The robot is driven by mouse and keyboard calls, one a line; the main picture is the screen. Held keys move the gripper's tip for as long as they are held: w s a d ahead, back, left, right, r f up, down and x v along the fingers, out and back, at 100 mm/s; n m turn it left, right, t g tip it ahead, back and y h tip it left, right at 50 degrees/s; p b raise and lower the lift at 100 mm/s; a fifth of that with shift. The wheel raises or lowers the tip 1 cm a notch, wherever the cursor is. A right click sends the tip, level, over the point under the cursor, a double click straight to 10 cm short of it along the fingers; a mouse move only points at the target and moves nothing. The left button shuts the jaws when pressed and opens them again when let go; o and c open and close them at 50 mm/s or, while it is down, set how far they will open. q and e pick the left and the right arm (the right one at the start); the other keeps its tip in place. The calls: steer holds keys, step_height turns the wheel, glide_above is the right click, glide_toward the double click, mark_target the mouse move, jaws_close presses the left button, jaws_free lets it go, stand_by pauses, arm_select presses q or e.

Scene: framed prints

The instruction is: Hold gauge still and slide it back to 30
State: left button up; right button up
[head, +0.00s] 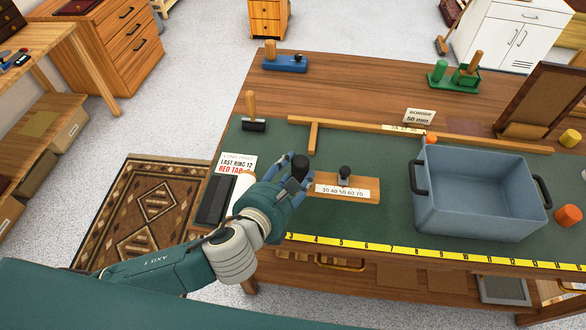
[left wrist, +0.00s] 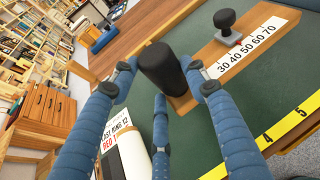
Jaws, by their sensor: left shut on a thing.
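The gauge (head: 370,190) is a wooden bar with a white scale strip marked 30 to 70, lying on the green mat. Its black-knobbed slider (head: 344,175) stands at about 50; the slider also shows in the left wrist view (left wrist: 225,20). A thick black grip (head: 300,165) rises from the gauge's left end. My left gripper (head: 292,183) is shut on this grip, with blue fingers around it in the left wrist view (left wrist: 163,70). The grip partly hides the gauge's left end. My right gripper is not in view.
A grey-blue bin (head: 480,205) stands just right of the gauge. A wooden fence (head: 470,140) runs behind, with a "BORDER 50 mm" card (head: 419,116). A yellow ruler (head: 400,250) lines the front edge. A "RED TAB" card (head: 235,165) lies left of my gripper.

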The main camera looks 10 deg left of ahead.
arm_select(q)
steer(key=shift+f+b, duration=1.1)
steer(key=shift+f, duration=2.2)
